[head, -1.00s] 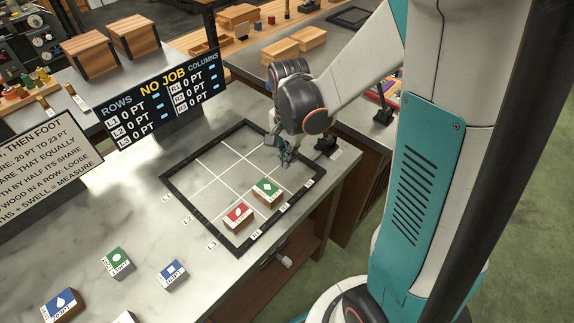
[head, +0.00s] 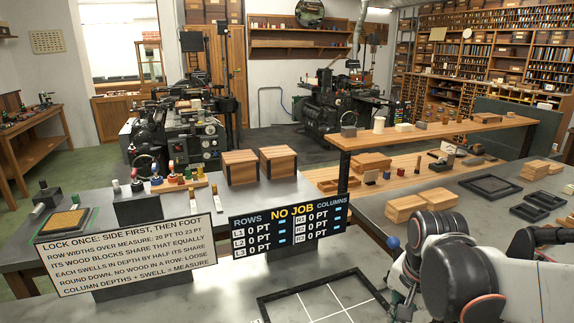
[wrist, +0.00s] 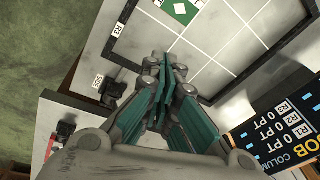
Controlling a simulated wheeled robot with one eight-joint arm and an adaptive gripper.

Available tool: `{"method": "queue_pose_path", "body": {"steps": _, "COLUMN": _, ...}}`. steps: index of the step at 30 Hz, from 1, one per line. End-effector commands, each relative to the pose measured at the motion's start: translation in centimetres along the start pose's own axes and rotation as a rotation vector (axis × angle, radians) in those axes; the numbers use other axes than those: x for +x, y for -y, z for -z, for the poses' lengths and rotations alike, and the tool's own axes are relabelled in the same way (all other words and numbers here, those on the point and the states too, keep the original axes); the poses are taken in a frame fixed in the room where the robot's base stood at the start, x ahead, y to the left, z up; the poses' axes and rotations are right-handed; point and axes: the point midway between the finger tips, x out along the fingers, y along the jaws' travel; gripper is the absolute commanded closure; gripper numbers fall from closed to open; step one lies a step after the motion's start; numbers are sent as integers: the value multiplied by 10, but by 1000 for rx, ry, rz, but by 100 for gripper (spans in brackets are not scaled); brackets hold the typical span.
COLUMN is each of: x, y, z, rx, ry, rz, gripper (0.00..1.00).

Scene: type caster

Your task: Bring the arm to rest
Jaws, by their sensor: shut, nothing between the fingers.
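My gripper (wrist: 165,70) is shut and empty in the wrist view, its teal fingers together above the counter by the framed grid. In the head view my arm shows at the lower right, and the fingertips are not clearly seen there. The framed grid (head: 262,302) shows only its far part at the bottom of the head view.
The sign reading NO JOB (head: 290,228) and a rules board (head: 130,253) stand behind the grid. A dark lever-like fitting (wrist: 113,90) sits beside the frame. Wooden blocks (head: 421,203) and dark trays (head: 490,187) lie on the right-hand bench.

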Motion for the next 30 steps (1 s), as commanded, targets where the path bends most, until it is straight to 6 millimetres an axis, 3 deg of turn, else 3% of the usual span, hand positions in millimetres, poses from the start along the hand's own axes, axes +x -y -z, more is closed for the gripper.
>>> {"method": "queue_pose_path", "body": {"steps": 9, "x": -38, "y": -11, "z": -39, "rx": -388, "ry": -162, "rz": 121, "gripper": 100}}
{"method": "queue_pose_path", "body": {"steps": 18, "x": -55, "y": -23, "z": -70, "rx": -714, "ry": -331, "rz": 187, "gripper": 100}}
{"method": "queue_pose_path", "body": {"steps": 30, "x": -59, "y": -27, "z": -79, "rx": -826, "ry": -399, "rz": 201, "gripper": 100}}
